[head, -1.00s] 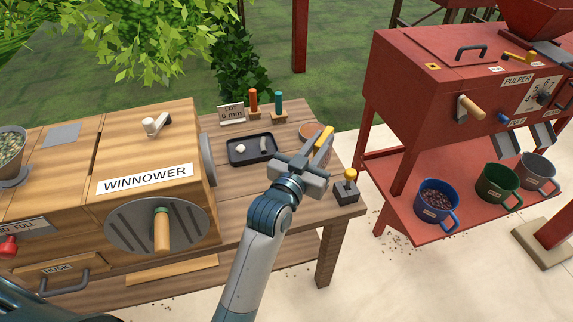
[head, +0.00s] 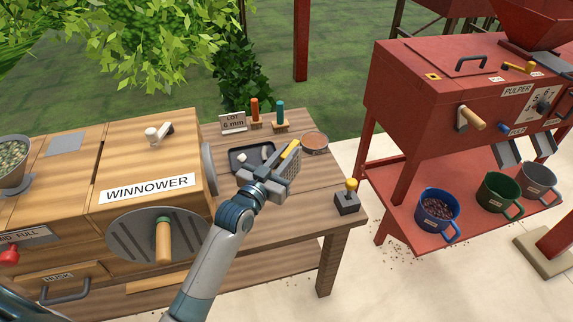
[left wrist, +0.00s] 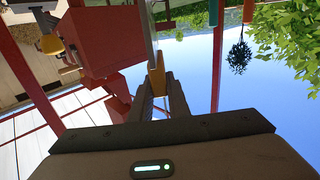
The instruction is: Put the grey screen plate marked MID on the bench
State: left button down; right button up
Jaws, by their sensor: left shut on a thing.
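In the left wrist view, the fingers (left wrist: 165,92) close on the yellow part (left wrist: 156,75). No MID marking is readable on the plate. My right gripper is not in view.
The winnower (head: 150,165) stands left. Bare bench lies right of the gripper. The red pulper (head: 420,85) is at right.

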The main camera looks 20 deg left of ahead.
pick_arm(q)
jog(key=shift+f, duration=2.1)
jog(key=c, duration=1.7)
grip_release()
jog(key=s, duration=0.3)
jog(key=s+a, duration=0.1)
jog(key=s, duration=0.3)
jog(key=shift+s+a+b, duration=0.2)
jog(key=shift+b, duration=0.15)
